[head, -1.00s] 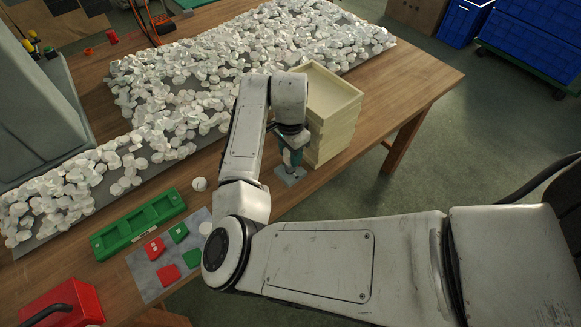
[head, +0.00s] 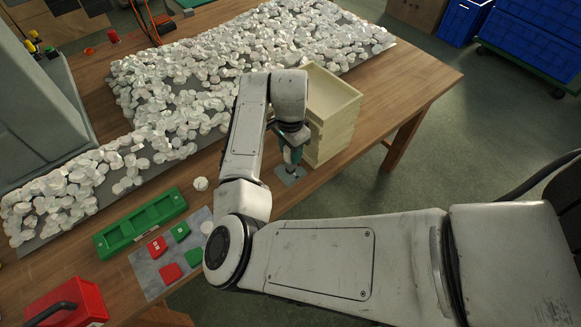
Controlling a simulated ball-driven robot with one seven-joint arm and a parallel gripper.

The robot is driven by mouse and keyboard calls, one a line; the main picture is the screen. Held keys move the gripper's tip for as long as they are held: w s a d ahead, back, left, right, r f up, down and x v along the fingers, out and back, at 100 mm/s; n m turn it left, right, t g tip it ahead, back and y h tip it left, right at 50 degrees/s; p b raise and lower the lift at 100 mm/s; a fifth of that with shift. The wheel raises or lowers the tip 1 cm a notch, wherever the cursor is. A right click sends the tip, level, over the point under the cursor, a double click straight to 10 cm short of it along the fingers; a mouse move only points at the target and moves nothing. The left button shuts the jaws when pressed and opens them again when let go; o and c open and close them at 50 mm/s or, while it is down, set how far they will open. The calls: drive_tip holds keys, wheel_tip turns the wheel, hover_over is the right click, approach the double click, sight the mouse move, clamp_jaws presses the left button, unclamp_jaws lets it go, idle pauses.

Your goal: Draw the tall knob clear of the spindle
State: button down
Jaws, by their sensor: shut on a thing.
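My gripper (head: 291,162) points down over a small grey base plate (head: 290,176) near the table's front edge, just left of the stacked cream trays. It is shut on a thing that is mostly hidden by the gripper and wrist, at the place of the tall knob. The spindle cannot be made out. I cannot tell whether the knob is still around it or clear of it. The plate lies flat on the table.
The cream tray stack (head: 330,125) stands close to the right of my gripper. Many white round pieces (head: 215,75) cover a grey sheet behind. A green tray (head: 138,222) and a grey mat (head: 160,278) with red and green blocks lie to the left.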

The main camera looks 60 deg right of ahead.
drive_tip(key=shift+r+p, duration=2.2)
drive_tip(key=shift+r, duration=0.45)
